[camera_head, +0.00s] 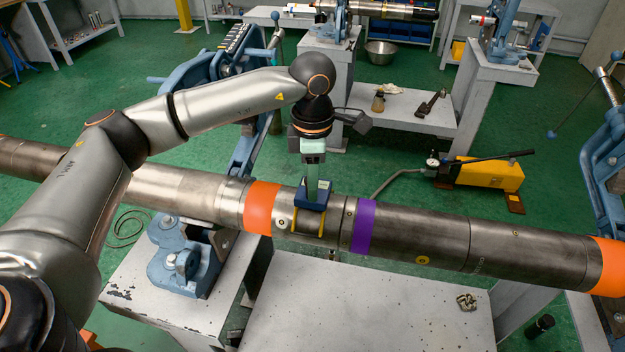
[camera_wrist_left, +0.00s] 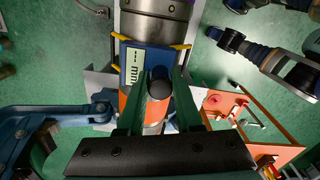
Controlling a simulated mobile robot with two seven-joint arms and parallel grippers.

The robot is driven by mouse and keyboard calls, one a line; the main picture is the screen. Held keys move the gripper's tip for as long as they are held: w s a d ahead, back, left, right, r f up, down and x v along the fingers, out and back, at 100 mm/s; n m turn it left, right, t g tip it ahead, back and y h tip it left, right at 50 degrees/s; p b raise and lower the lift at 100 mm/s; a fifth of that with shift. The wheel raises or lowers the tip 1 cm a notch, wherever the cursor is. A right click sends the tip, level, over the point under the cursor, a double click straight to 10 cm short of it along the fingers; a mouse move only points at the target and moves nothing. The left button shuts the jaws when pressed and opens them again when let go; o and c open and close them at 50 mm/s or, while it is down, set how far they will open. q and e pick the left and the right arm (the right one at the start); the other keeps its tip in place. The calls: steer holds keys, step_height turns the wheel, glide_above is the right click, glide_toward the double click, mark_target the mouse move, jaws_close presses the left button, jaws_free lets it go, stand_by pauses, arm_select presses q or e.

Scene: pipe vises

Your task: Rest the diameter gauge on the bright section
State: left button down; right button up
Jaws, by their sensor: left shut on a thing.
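The diameter gauge (camera_head: 312,198) is a dark blue block with a small display and yellow legs. My left gripper (camera_head: 314,182) points down and is shut on it from above. The gauge is over the long steel pipe (camera_head: 420,232), at the metal stretch between an orange band (camera_head: 262,207) and a purple band (camera_head: 363,228). Its yellow legs reach down over the pipe; I cannot tell whether they touch. In the left wrist view, the gauge (camera_wrist_left: 135,66) shows its display, with a dark round handle between my fingers (camera_wrist_left: 158,90). A brighter bare pipe section (camera_head: 190,191) lies left of the orange band. My right gripper is out of view.
Blue pipe vises (camera_head: 183,258) support the pipe. A yellow hand pump (camera_head: 485,174) stands on the green floor behind. Other workbenches are at the back.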

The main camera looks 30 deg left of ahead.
arm_select(q)
steer(key=c, duration=0.5)
jaws_free()
steer(key=shift+r+p, duration=2.3)
steer(key=shift+r, duration=1.2)
